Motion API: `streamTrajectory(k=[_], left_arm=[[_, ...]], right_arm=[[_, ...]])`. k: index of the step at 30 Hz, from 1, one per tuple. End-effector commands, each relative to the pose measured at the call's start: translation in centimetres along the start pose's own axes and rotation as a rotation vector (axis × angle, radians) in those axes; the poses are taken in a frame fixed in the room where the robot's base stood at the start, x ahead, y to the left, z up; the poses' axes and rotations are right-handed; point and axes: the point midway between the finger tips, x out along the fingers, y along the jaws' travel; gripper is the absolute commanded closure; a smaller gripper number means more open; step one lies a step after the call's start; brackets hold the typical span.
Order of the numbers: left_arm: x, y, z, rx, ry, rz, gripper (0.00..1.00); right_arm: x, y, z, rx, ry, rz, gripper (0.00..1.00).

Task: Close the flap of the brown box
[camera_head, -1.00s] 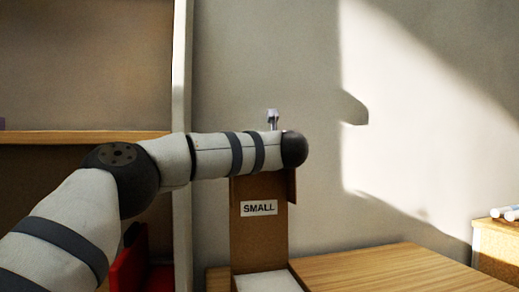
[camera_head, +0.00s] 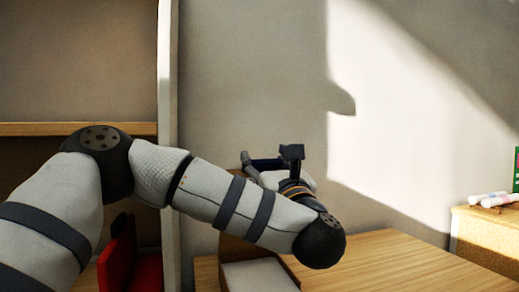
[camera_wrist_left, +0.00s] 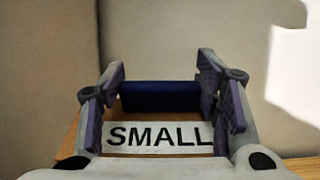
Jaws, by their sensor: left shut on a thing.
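The brown box (camera_head: 232,250) stands on the wooden table in the head view, mostly hidden behind my left forearm, with a white surface (camera_head: 258,275) in front of its brown panel. In the left wrist view a white "SMALL" label (camera_wrist_left: 160,137) on the box lies just below my gripper. My left gripper (camera_head: 266,163) is over the box at its far side. Its fingers, also in the left wrist view (camera_wrist_left: 162,92), are wide apart and shut on a dark blue block (camera_wrist_left: 160,97). Whether the block touches the flap cannot be told. My right gripper is not in view.
The wooden table top (camera_head: 375,265) is clear to the right of the box. White markers (camera_head: 488,198) lie on a wooden block at the right edge. A red object (camera_head: 130,258) sits in the shelf at the left. A wall stands behind.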

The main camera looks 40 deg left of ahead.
Motion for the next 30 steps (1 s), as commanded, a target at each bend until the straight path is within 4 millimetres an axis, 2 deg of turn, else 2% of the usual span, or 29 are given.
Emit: streamTrajectory(k=[6,19,20,22,23,30], left_arm=[[-1.6,0.0,-0.6,0.006,0.007,-0.001,0.93],[-1.8,-0.1,-0.8,0.009,0.01,-0.001,0.93],[-1.8,-0.1,-0.8,0.009,0.01,-0.001,0.41],[-1.8,-0.1,-0.8,0.009,0.01,-0.001,0.25],[-1.8,-0.1,-0.8,0.009,0.01,-0.001,0.22],[-1.8,0.0,-0.6,0.005,0.006,-0.001,0.22]], right_arm=[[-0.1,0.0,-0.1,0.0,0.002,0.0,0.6],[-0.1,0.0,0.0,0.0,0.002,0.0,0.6],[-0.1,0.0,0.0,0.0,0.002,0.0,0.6],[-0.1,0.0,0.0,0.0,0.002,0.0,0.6],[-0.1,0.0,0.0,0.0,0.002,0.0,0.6],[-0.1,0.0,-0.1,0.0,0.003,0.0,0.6]])
